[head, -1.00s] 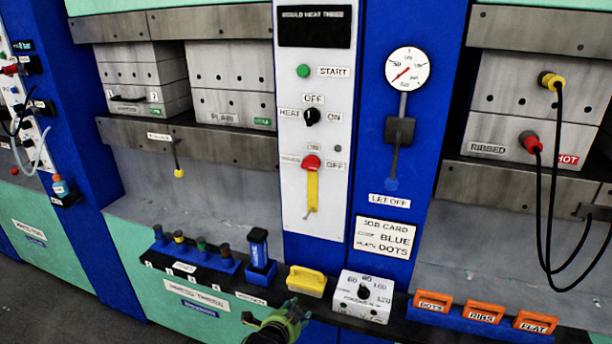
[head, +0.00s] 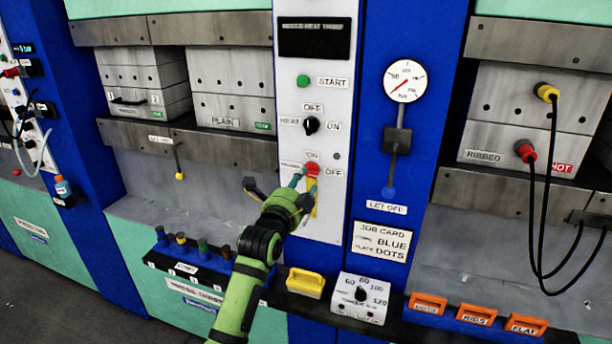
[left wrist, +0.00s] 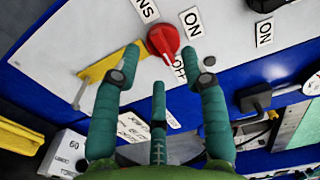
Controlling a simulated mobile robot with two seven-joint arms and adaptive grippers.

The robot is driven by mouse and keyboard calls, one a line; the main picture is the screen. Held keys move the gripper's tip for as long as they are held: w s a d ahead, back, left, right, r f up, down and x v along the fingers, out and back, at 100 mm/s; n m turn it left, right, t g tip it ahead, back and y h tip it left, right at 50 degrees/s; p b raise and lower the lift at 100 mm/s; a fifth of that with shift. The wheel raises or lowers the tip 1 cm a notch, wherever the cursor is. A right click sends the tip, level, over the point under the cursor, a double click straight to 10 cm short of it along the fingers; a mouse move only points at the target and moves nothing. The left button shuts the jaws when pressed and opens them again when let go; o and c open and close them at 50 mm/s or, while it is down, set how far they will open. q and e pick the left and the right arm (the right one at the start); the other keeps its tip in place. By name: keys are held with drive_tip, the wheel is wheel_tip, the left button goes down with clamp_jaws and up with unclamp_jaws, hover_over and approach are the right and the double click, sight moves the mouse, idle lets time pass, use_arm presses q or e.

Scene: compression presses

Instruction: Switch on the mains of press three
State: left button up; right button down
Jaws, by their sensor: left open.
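The mains switch of press three is a red knob (head: 312,169) on the white panel (head: 332,225), with an ON label above and an OFF label to its right. In the left wrist view the red knob (left wrist: 163,40) shows a pale mark on the side facing the OFF label. A yellow strip (left wrist: 107,65) runs beside it on the panel. My left gripper (head: 284,187) is open in front of the panel, its teal fingers spread around the knob; whether they touch it I cannot tell. My right gripper is not in view.
Above the knob are a black HEAT selector (head: 311,126) and a green START button (head: 302,81). A lever (head: 391,165) and gauge (head: 405,81) are to the right.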

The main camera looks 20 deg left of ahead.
sight(308, 176)
use_arm(q)
drive_tip(key=shift+w+d+p, duration=0.1)
drive_tip(key=shift+w+p, duration=0.25)
drive_tip(key=shift+w, duration=1.3)
clamp_jaws()
